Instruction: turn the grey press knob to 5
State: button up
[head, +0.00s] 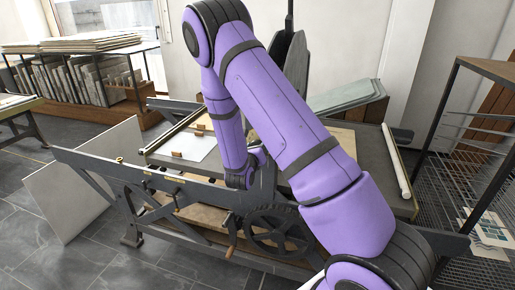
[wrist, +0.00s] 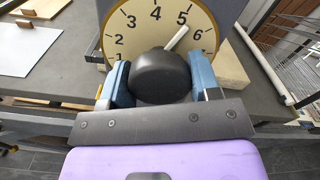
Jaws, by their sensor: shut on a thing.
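The grey press knob (wrist: 160,76) is dark and rounded, in the middle of the wrist view. Behind it is a cream dial (wrist: 126,45) with black numbers; 1 to 6 show, and the knob hides its lower part. A white pointer (wrist: 176,38) slants up and right from the knob, its tip just below the 5 on the side toward the 6. My gripper (wrist: 160,80) is shut on the knob, one blue-grey finger on each side. In the head view my purple arm reaches down to the press, and the knob and dial are hidden.
The press (head: 150,185) has a dark frame and a spoked wheel (head: 276,232) at the front. A wire rack (head: 470,165) stands close on the right. A pale board (head: 80,185) leans at the left. Open grey floor (head: 100,270) shows at front left.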

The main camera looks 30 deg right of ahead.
jog(key=shift+n, duration=0.6)
jog(key=shift+f, duration=0.1)
jog(key=o, duration=0.9)
jog(key=v, duration=1.1)
jog(key=shift+d, duration=0.1)
